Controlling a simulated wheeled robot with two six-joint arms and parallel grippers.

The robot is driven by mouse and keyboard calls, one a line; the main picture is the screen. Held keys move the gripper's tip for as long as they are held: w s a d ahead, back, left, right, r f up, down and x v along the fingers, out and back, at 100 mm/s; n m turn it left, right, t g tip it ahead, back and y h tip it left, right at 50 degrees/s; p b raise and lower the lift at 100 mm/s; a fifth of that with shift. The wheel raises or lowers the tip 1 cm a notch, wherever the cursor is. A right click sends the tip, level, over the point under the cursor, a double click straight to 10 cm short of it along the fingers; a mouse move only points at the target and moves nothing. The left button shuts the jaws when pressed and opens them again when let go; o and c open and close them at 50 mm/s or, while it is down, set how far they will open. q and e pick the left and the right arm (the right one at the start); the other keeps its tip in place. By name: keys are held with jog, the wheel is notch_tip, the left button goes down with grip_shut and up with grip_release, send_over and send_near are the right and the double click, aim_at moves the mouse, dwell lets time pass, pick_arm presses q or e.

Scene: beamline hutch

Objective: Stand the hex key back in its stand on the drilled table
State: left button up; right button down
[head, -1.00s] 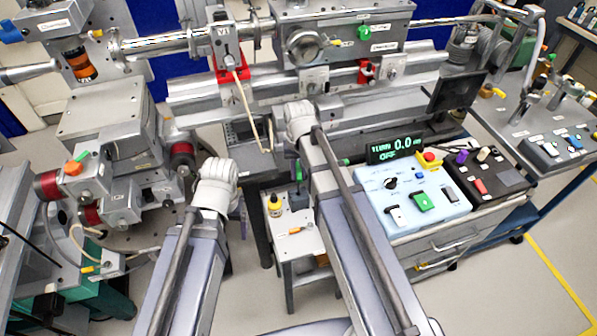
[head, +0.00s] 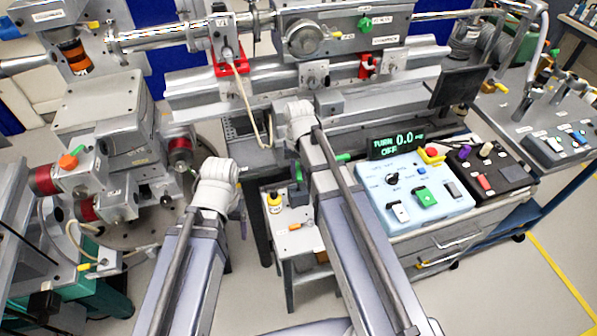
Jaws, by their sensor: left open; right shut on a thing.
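My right gripper (head: 297,168) hangs below its white wrist, left of the control box, above the low side table. It is shut on a thin thing, taken to be the hex key; arm and fingers hide almost all of it. My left gripper (head: 241,214) is open, with no thing visible in it, lower and further left, partly behind its wrist. I cannot pick out the hex key's stand or the table's drilled holes; my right arm covers part of that area. A short green rod (head: 343,157) shows just right of my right forearm.
The low side table (head: 301,244) holds a yellow bottle (head: 274,202), a dark block and an orange-handled tool (head: 296,227). A pale blue control box (head: 427,205) stands right of my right arm. A motor stage (head: 100,105) crowds the left. A cable (head: 245,100) hangs near my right wrist.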

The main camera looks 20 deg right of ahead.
jog(key=shift+f+b, duration=1.85)
jog(key=shift+f, duration=0.1)
jog(key=c, duration=0.7)
grip_release()
jog(key=shift+r, duration=0.15)
notch_tip(320, 180, up, 8)
jog(key=p, duration=0.8)
jog(key=s+a+n, duration=0.2)
jog(key=s+a, duration=0.1)
jog(key=s, duration=0.1)
jog(key=s+a+n, duration=0.2)
jog(key=s+a, duration=0.2)
jog(key=s, duration=0.1)
jog(key=s+a+n+h, duration=0.1)
jog(key=s+a, duration=0.2)
jog(key=s, duration=0.2)
jog(key=shift+s+a+n, duration=0.1)
jog(key=shift+a+n, duration=0.15)
jog(key=shift+n, duration=0.15)
